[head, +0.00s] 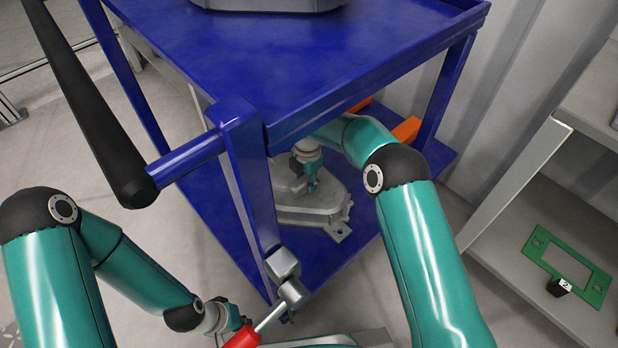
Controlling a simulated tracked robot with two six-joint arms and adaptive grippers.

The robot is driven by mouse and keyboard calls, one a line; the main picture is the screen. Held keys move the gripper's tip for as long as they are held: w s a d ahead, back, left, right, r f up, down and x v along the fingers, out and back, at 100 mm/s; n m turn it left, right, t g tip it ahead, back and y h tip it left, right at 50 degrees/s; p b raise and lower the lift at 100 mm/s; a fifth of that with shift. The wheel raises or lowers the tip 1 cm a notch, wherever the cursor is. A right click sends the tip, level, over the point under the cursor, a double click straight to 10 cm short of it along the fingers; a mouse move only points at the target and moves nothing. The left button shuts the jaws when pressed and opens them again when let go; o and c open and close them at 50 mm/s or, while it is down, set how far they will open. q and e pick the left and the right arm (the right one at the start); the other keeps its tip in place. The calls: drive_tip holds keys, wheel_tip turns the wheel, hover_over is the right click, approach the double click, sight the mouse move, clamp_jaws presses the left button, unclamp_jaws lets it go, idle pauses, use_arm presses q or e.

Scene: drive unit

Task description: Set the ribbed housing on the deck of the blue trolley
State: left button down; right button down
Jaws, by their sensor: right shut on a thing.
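The blue trolley has an upper deck (265,60) and a lower deck (345,262). A grey housing (315,207) with a lug at its front sits low between the posts, on or just over the lower deck. I take it as the ribbed housing; its ribs are not clear. My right arm reaches in under the upper deck, and my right gripper (309,182) points down, shut on the top of this housing. My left gripper (232,322) is low at the bottom of the view, beside a red handle (243,338); its fingers are too small and hidden to judge.
A blue post (250,185) and the upper deck's edge hem in my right arm. A black push bar (90,95) juts out at left. Another grey part (270,4) rests on the upper deck. A grey shelf (530,290) at right bears a green frame (567,265).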

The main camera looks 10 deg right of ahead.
drive_tip(key=c, duration=1.2)
unclamp_jaws()
drive_tip(key=shift+f, duration=0.1)
drive_tip(key=shift+c, duration=0.2)
drive_tip(key=o, duration=0.4)
drive_tip(key=shift+o, duration=0.2)
drive_tip(key=shift+r, duration=0.25)
wheel_tip(320, 180, up, 7)
drive_tip(key=p, duration=0.3)
drive_tip(key=shift+s+r, duration=0.1)
drive_tip(key=shift+r, duration=0.05)
drive_tip(key=shift+s+d, duration=0.1)
